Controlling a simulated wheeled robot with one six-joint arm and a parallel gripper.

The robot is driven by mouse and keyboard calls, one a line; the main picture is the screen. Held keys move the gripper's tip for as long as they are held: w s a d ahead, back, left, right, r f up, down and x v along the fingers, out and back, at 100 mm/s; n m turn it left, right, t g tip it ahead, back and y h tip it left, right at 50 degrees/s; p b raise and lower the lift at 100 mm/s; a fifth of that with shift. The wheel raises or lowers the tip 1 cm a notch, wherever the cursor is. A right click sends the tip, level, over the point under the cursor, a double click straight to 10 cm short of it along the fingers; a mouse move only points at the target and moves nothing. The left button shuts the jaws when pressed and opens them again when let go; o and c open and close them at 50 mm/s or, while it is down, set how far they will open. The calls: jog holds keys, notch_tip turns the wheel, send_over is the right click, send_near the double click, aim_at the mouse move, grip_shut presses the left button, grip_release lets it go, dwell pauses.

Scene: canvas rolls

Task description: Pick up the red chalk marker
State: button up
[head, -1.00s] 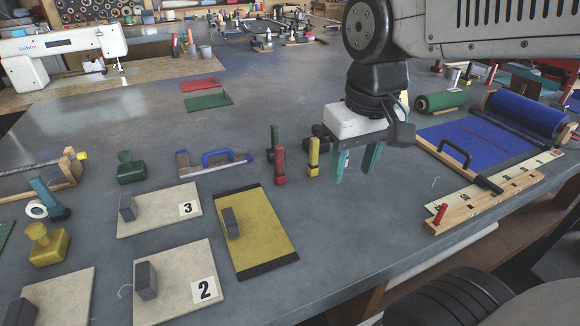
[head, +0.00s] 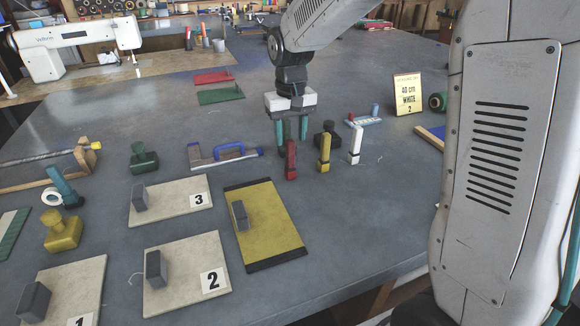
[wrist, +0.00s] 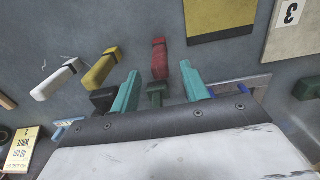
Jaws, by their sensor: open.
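The red chalk marker (head: 291,161) stands upright on the grey table, nearer the head camera than my gripper (head: 291,140). My gripper is open, its two teal fingers pointing down just behind the marker. In the wrist view the red marker (wrist: 160,57) shows ahead of and between the fingertips of my gripper (wrist: 160,68), with nothing gripped. A green marker (wrist: 155,93) shows between the fingers there, closer to the palm; the gripper mostly hides it in the head view. Yellow (head: 324,153) and white (head: 355,146) markers stand to the right.
A black object (head: 326,131) stands behind the yellow marker. A blue-handled tool (head: 226,155) lies to the left. A yellow board (head: 268,225) and numbered panels (head: 190,275) lie in front. An order card (head: 408,94) stands at back right.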

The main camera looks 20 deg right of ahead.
aim_at(290, 140)
notch_tip(290, 140, down, 5)
jog(key=shift+w+f, duration=0.1)
grip_shut()
jog(key=shift+r, duration=0.2)
jog(key=shift+r, duration=0.6)
notch_tip(290, 140, up, 2)
jog(key=shift+r, duration=0.15)
jog(key=s+d, duration=0.4)
jog(key=s, duration=0.3)
jog(key=s+d+r, duration=0.1)
jog(key=s+d, duration=0.2)
jog(key=s, duration=0.4)
jog(key=shift+d, duration=0.4)
